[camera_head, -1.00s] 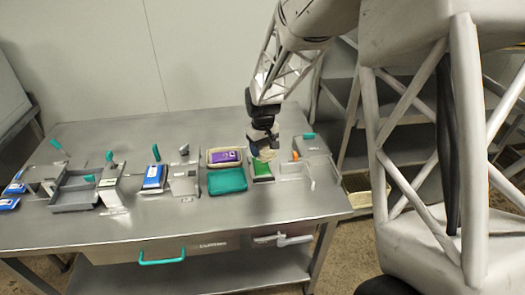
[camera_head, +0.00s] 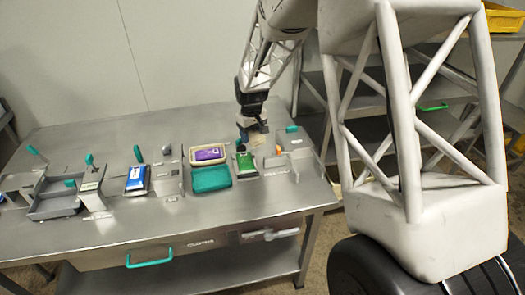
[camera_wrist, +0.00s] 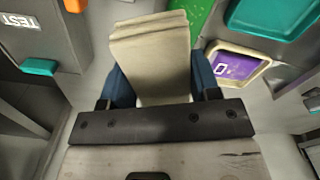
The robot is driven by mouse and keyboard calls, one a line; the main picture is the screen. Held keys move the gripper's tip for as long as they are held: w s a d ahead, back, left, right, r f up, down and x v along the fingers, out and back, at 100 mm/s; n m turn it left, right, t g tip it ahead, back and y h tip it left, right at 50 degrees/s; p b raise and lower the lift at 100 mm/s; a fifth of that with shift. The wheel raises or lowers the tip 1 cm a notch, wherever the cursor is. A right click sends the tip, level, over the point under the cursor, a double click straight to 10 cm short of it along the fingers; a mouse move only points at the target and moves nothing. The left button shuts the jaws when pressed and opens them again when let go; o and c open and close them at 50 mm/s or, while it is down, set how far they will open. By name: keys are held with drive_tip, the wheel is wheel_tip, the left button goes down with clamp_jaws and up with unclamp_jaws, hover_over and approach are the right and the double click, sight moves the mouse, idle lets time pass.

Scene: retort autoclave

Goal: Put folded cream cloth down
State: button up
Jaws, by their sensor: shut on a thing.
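The folded cream cloth (camera_wrist: 152,55) is a flat, layered bundle held between the blue fingers of my gripper (camera_wrist: 165,88) in the wrist view. In the head view my gripper (camera_head: 252,132) hangs over the back right of the steel table, behind a green pack (camera_head: 245,162). The cloth (camera_head: 258,140) shows there only as a small pale patch beside the fingers. I cannot tell how high above the table it is.
A teal tray (camera_head: 211,179) and a cream-rimmed tray (camera_head: 194,160) with a purple pack (camera_head: 210,154) stand left of the green pack. A grey fixture (camera_head: 297,143) stands to the right, with an orange piece (camera_head: 278,150). Bare steel lies along the table's front.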

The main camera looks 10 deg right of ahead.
drive_tip(key=w+d+f, duration=0.1)
drive_tip(key=w+d, duration=0.4)
drive_tip(key=w, duration=0.1)
drive_tip(key=shift+w+d, duration=0.35)
drive_tip(key=shift+d, duration=0.05)
drive_tip(key=shift+f, duration=0.1)
hover_over(264, 150)
drive_tip(key=shift+w+f, duration=0.1)
drive_tip(key=shift+f, duration=3)
drive_tip(key=shift+f, duration=1.9)
drive_tip(key=shift+f, duration=0.1)
drive_tip(key=o, duration=0.6)
